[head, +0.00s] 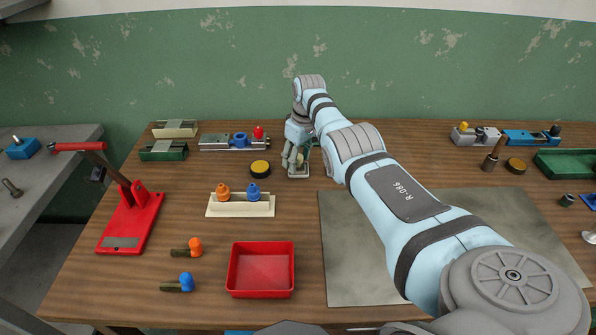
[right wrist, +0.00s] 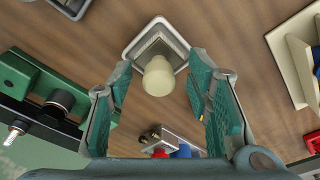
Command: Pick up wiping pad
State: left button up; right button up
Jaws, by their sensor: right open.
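In the right wrist view, what looks like the wiping pad, a grey square block with a pale rounded knob (right wrist: 158,76), sits in a small light-rimmed tray (right wrist: 131,46). My right gripper (right wrist: 162,80) is open, with one teal finger pad on each side of the knob in this picture. I cannot tell whether the fingers reach down to its height. In the head view, my right gripper (head: 294,165) points down over the small tray (head: 299,174), and the pad is mostly hidden by it. My left gripper does not show.
A green fixture (right wrist: 45,90) with a black knob lies close to the gripper. A yellow-topped round tin (head: 260,168) stands left of it. A cream rack (head: 240,209) with orange and blue parts, a red tray (head: 261,291) and a grey mat (head: 350,260) lie nearer.

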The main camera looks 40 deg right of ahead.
aim_at(299, 156)
jog(key=shift+f, duration=0.15)
jog(key=shift+c, duration=0.7)
grip_shut()
notch_tip(299, 156, up, 20)
jog(key=p, duration=0.4)
jog(key=c, duration=0.6)
grip_release()
grip_shut()
